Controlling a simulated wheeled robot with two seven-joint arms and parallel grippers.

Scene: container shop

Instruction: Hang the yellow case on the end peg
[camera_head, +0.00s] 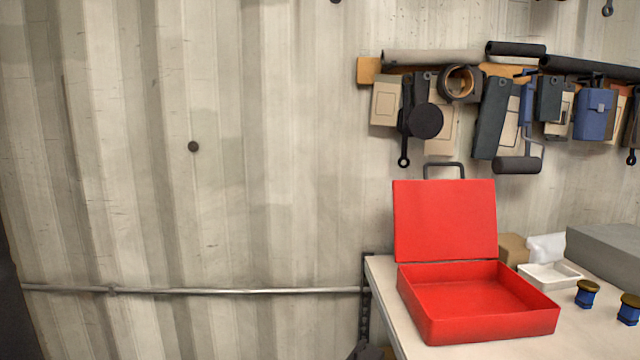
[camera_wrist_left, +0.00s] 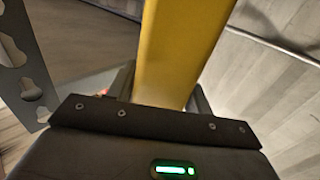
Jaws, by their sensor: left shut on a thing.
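The yellow case (camera_wrist_left: 180,45) shows in the left wrist view as a long yellow strip running up from between my left gripper's fingers. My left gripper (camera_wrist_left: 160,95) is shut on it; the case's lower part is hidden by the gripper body. Neither the case nor this gripper shows clearly in the head view. In the head view a dark round knob (camera_head: 193,147) sticks out of the bare corrugated wall, left of the tool rack. I cannot tell whether it is the end peg. My right gripper is not in view.
An open red case (camera_head: 445,222) stands on the bench (camera_head: 385,290) at right. A tool rack (camera_head: 368,71) hung with cases and tools is above it. A metal rail (camera_head: 200,291) runs low along the wall. A perforated metal upright (camera_wrist_left: 28,75) is left of the yellow case.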

